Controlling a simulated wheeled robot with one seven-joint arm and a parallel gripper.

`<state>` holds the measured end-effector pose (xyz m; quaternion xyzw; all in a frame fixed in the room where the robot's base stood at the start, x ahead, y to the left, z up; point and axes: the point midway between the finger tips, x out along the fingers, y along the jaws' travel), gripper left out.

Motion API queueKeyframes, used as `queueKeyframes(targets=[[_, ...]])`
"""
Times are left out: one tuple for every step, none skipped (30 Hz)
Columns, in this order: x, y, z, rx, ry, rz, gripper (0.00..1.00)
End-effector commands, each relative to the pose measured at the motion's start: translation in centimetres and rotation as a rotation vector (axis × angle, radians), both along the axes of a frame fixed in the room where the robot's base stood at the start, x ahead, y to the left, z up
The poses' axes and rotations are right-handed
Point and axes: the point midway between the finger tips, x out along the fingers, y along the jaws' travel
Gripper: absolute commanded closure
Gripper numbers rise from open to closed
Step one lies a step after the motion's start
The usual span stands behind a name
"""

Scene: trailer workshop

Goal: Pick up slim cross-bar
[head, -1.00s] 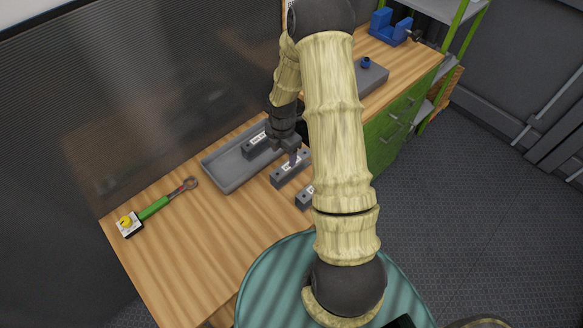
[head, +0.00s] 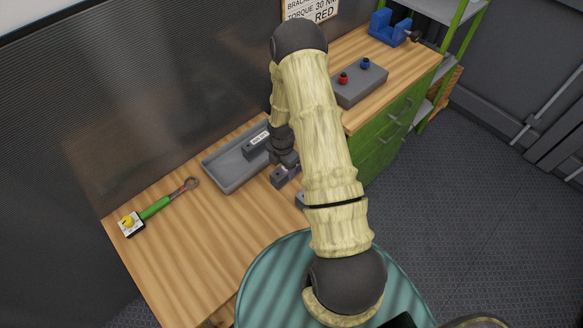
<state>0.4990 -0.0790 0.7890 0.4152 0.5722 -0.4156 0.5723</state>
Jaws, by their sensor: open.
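Grey bar-shaped blocks with white labels lie on the wooden bench. The labels are too small to read, so I cannot tell which is the slim cross-bar. One labelled bar (head: 258,141) lies in the grey tray (head: 224,184). A second grey bar (head: 277,181) lies on the bench just right of the tray, mostly covered by my gripper (head: 285,172). A third bar (head: 300,200) shows only a sliver beside my arm. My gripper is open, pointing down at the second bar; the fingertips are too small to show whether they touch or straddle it.
A grey block with red and blue knobs (head: 362,86) and a blue vise (head: 391,27) stand at the back. The front left bench is clear.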

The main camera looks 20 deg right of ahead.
Motion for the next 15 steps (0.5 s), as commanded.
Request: queueKeyframes(targets=[[0.0, 0.1, -0.5, 0.0, 0.002, -0.001, 0.38], [0.0, 0.2, -0.9, 0.001, 0.003, -0.001, 0.38], [0.1, 0.3, -1.3, 0.001, 0.003, 0.0, 0.38], [0.1, 0.3, -1.8, 0.001, 0.003, 0.001, 0.38], [0.1, 0.3, -2.2, 0.0, 0.002, 0.001, 0.38], [0.1, 0.3, -2.7, 0.0, 0.002, 0.0, 0.38], [0.1, 0.3, -3.0, 0.001, 0.003, -0.001, 0.38], [0.1, 0.2, -3.2, 0.0, 0.002, -0.001, 0.38], [0.2, 0.2, -3.4, 0.0, 0.001, -0.001, 0.38], [0.2, 0.2, -3.5, 0.0, 0.0, -0.001, 0.38], [0.2, 0.2, -3.6, 0.0, 0.0, -0.001, 0.38], [0.2, 0.2, -3.6, 0.0, 0.0, -0.001, 0.38], [0.2, 0.2, -3.7, 0.0, -0.001, -0.001, 0.38], [0.2, 0.2, -3.6, 0.0, -0.001, -0.001, 0.38], [0.2, 0.2, -3.6, 0.0, -0.001, -0.001, 0.38]])
